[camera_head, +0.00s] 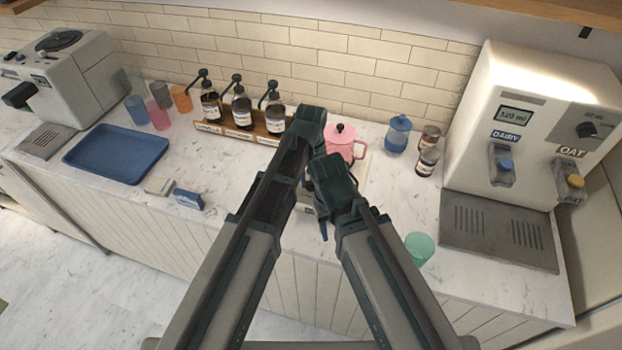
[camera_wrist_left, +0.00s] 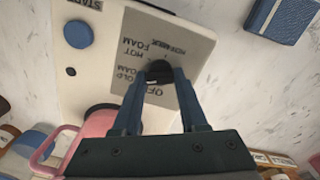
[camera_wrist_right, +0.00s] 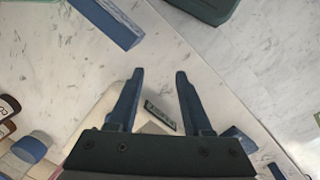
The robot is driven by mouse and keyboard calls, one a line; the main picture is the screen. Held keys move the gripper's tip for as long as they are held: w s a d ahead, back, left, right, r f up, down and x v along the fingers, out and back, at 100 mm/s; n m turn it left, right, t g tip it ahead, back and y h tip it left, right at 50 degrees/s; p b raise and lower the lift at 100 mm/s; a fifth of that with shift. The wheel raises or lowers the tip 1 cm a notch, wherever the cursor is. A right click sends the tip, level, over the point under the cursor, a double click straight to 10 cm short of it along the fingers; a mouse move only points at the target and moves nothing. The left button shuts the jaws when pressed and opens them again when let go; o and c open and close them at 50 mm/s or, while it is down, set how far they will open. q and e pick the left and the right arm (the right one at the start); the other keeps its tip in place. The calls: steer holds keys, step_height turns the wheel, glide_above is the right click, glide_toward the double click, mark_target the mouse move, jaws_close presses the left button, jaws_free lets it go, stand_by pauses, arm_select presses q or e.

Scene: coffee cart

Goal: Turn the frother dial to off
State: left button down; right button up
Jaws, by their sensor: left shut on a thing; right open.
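The frother is mostly hidden behind my arms in the head view; its pink pitcher (camera_head: 343,143) with a black knob stands on it. The left wrist view shows the frother panel (camera_wrist_left: 195,50), with a black dial (camera_wrist_left: 158,76), printed settings including OFF, and a blue start button (camera_wrist_left: 78,34). My left gripper (camera_wrist_left: 159,70) is shut on the dial, one finger on each side. I cannot tell clearly which setting the dial points to. My right gripper (camera_wrist_right: 158,73) is open and empty; a small dark label (camera_wrist_right: 160,116) shows beyond and between its fingers.
Syrup bottles (camera_head: 242,108) stand behind. A blue jar (camera_head: 398,136), a green cup (camera_head: 419,247) and the milk dispenser (camera_head: 535,120) are right. My two arms are close together over the frother.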

mark_target(311, 181)
arm_select(q)
steer(key=n, duration=0.6)
steer(key=shift+n, duration=0.3)
steer(key=n, duration=0.6)
steer(key=shift+n, duration=0.4)
steer(key=shift+c, duration=2.2)
jaws_free()
arm_select(e)
steer(key=shift+r, duration=0.1)
arm_select(q)
step_height(311, 181, up, 14)
steer(key=p, duration=1.3)
steer(key=shift+p, duration=0.4)
arm_select(e)
step_height(311, 181, up, 14)
steer(key=shift+f, duration=0.2)
